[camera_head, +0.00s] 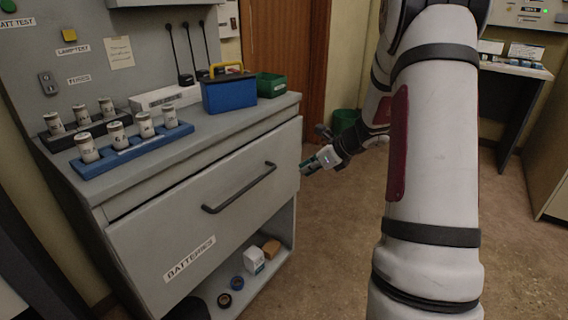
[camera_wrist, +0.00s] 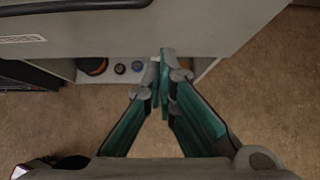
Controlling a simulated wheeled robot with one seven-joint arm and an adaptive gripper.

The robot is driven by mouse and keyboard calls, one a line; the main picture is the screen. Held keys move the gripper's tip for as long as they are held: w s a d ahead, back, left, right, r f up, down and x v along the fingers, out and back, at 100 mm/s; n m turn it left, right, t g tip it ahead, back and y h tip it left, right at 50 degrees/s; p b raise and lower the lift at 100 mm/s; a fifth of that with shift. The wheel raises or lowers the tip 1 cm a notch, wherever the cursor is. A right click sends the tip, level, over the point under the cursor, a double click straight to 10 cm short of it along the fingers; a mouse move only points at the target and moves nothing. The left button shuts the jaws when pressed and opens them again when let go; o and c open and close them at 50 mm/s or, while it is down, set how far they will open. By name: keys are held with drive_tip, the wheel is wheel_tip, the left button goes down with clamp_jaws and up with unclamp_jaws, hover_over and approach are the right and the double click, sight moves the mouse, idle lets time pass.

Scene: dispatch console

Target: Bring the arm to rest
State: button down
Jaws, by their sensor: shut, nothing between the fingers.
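My gripper (camera_head: 309,165) is at the right of the grey console cabinet, in front of the right end of its BATTERIES drawer (camera_head: 171,228). In the wrist view my gripper (camera_wrist: 164,54) has its two green-padded fingers together at the tips, with nothing between them. My white arm (camera_head: 434,150) stretches from the top right of the head view and hides part of the floor and the back wall. The drawer front with its dark handle (camera_head: 240,189) looks nearly flush with the cabinet. Whether the fingers touch the cabinet I cannot tell.
On the cabinet top stand a blue rack (camera_head: 132,152) of battery cylinders, a darker rack behind it, a blue box (camera_head: 229,93) with a yellow handle and a green bin (camera_head: 270,84). The low shelf holds tape rolls (camera_head: 237,283) and small boxes. Brown floor (camera_head: 330,260) is clear.

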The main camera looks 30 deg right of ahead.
drive_tip(key=s+a+r+n+g+y, duration=0.1)
drive_tip(key=s+a+r+n, duration=0.35)
drive_tip(key=a, duration=0.35)
drive_tip(key=s+a+r+n+g+y, duration=0.1)
drive_tip(key=s+a+r+n+g, duration=0.15)
drive_tip(key=a+r+n, duration=0.45)
drive_tip(key=s+a+r+n+g+y, duration=0.15)
drive_tip(key=s+a+n, duration=0.25)
drive_tip(key=a, duration=0.5)
drive_tip(key=s+a+r+n+g+h, duration=0.1)
drive_tip(key=s+a+n+h, duration=0.15)
drive_tip(key=s+n, duration=0.8)
drive_tip(key=s+a+n+g+h, duration=0.15)
drive_tip(key=s+n+h, duration=0.35)
drive_tip(key=s, duration=1.1)
wheel_tip(320, 180, up, 24)
drive_tip(key=n+t+y+p, duration=0.1)
drive_tip(key=t+p, duration=0.2)
drive_tip(key=p, duration=1.9)
drive_tip(key=shift+s+d, duration=0.25)
drive_tip(key=shift+s, duration=0.1)
drive_tip(key=shift+w+f, duration=0.1)
drive_tip(key=shift+f, duration=0.05)
